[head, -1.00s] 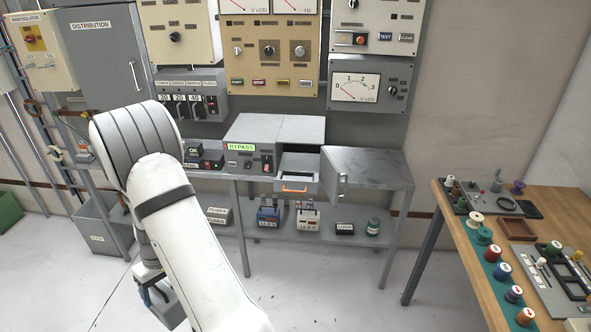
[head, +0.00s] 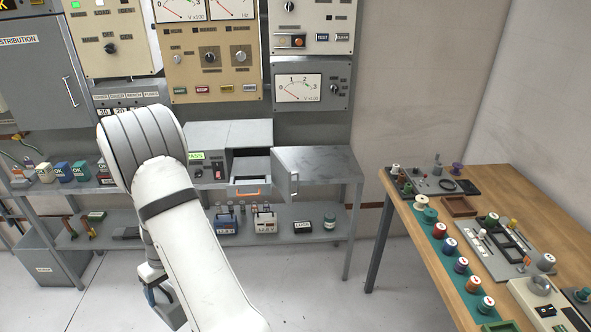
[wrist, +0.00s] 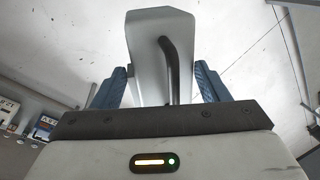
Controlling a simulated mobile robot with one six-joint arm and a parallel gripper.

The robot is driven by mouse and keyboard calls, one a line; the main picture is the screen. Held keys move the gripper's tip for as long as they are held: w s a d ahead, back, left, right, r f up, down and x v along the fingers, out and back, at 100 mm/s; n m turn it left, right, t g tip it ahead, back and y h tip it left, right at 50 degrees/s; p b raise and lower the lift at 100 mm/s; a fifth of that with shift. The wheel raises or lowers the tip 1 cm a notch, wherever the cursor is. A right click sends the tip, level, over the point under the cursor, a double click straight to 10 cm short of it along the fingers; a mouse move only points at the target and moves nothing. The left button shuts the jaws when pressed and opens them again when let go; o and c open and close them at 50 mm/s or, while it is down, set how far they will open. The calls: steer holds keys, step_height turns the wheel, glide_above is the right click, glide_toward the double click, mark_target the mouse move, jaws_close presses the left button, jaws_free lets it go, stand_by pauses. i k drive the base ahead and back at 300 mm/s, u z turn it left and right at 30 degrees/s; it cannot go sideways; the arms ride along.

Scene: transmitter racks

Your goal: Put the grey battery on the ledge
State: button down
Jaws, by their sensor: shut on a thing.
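The grey battery (wrist: 150,62) fills the middle of the wrist view, a pale grey block with a dark strap handle. My gripper (wrist: 160,88) is shut on it, with a blue finger at each side. In the head view my gripper (head: 158,292) hangs low at the lower left, over the floor and in front of the bench; the battery is mostly hidden there by my arm. A grey metal bench (head: 330,163) stands behind, with a lower shelf (head: 300,238). I cannot tell which surface is the ledge.
An open drawer (head: 250,186) and an open door (head: 287,172) stick out from the bench. Blue and white batteries (head: 225,222) stand on the lower shelf. A wooden table (head: 462,262) with spools stands right. Floor between is clear.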

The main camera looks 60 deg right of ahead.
mark_target(318, 167)
steer(key=u, duration=1.45)
steer(key=i, duration=0.1)
steer(key=z, duration=2.6)
